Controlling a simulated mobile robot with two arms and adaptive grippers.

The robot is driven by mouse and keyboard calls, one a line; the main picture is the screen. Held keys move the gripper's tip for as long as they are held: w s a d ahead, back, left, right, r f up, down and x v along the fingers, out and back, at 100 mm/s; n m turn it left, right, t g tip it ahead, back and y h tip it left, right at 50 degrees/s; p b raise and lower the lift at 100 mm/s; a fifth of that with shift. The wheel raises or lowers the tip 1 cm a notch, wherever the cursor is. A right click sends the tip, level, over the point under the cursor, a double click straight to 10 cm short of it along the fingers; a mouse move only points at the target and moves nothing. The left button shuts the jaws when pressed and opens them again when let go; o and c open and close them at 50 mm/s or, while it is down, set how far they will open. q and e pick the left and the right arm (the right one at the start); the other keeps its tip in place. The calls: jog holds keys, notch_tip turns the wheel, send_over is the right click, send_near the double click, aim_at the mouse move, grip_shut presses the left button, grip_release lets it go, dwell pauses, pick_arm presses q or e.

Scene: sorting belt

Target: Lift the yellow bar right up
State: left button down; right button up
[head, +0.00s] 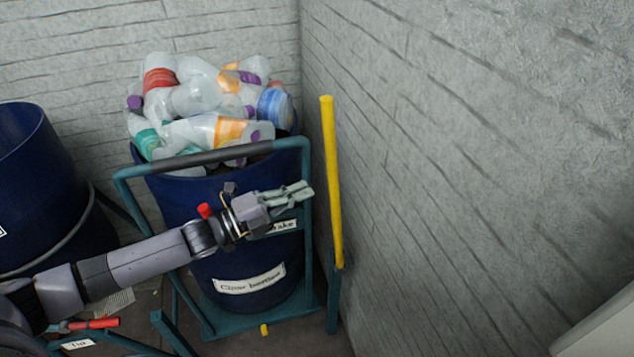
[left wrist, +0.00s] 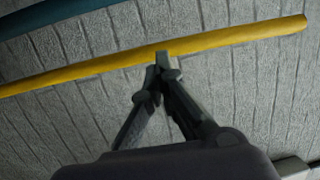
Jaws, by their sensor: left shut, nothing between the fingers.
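The yellow bar (head: 332,185) stands nearly upright beside the right-hand wall, at the right side of the teal frame around the bin. In the left wrist view the yellow bar (left wrist: 90,67) runs across the upper part of the picture. My left gripper (head: 306,191) is shut and empty, just left of the bar in the head view. In the left wrist view its fingertips (left wrist: 163,60) overlap the bar's lower edge; I cannot tell whether they touch it. My right gripper is not in view.
A blue bin (head: 185,203) full of clear bottles (head: 195,95) stands behind my left arm, inside a teal frame (head: 307,225). Another blue bin (head: 40,190) is at the left. The grey brick wall (head: 450,150) is close on the right.

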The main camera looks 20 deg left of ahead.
aim_at(333, 182)
pick_arm(q)
jog(key=x, duration=0.4)
jog(key=shift+w+d+p, duration=0.1)
jog(key=shift+w+p, duration=0.05)
jog(key=shift+p, duration=0.25)
jog(key=x, duration=0.5)
jog(key=shift+s+d+b, duration=0.25)
jog(key=shift+d+b, duration=0.15)
jog(key=shift+s, duration=0.1)
jog(key=shift+a, duration=0.1)
jog(key=shift+a, duration=0.1)
